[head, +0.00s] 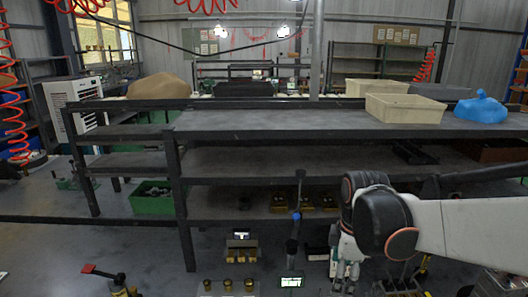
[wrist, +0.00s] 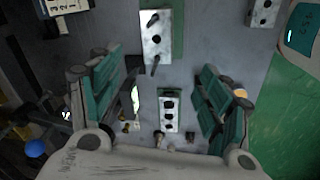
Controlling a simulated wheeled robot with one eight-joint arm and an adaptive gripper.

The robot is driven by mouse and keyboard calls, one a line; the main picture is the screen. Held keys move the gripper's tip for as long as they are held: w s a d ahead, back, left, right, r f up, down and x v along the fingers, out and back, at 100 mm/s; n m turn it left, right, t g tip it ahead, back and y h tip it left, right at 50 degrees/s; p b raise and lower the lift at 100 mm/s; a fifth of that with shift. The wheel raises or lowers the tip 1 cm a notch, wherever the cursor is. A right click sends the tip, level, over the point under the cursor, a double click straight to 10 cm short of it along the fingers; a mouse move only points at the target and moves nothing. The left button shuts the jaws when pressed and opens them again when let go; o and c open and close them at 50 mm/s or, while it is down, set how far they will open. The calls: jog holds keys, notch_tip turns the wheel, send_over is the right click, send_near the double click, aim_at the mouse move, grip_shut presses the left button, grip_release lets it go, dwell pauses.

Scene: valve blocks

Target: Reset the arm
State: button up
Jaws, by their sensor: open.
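My arm (head: 440,228) reaches in from the right in the head view, and my gripper (head: 346,276) hangs downward in front of the dark shelving. In the wrist view my gripper (wrist: 160,72) has its two teal-padded fingers spread wide apart. Nothing is held between them. A pale metal valve block (wrist: 155,40) with dark holes shows beyond the fingers. A smaller pale block (wrist: 169,110) with several dark openings shows between them, apart from both. Another pale block (wrist: 263,12) is at the top right.
The dark shelving (head: 300,122) stands behind my gripper. It bears two beige bins (head: 403,108) and a blue covered object (head: 481,107). Brass parts (head: 228,285), a lit screen (head: 292,282) and a red-handled valve (head: 103,273) are low in front. A green surface (wrist: 285,120) lies right in the wrist view.

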jog(key=s+r+m+t, duration=0.2)
jog(key=s+m+t, duration=0.1)
jog(key=s+m, duration=0.3)
jog(key=s+r+m+t, duration=0.2)
jog(key=s+m+t, duration=0.1)
jog(key=s+m, duration=0.3)
jog(key=shift+s+r+m+b, duration=0.25)
jog(key=shift+m+b, duration=0.05)
jog(key=shift+m, duration=1.1)
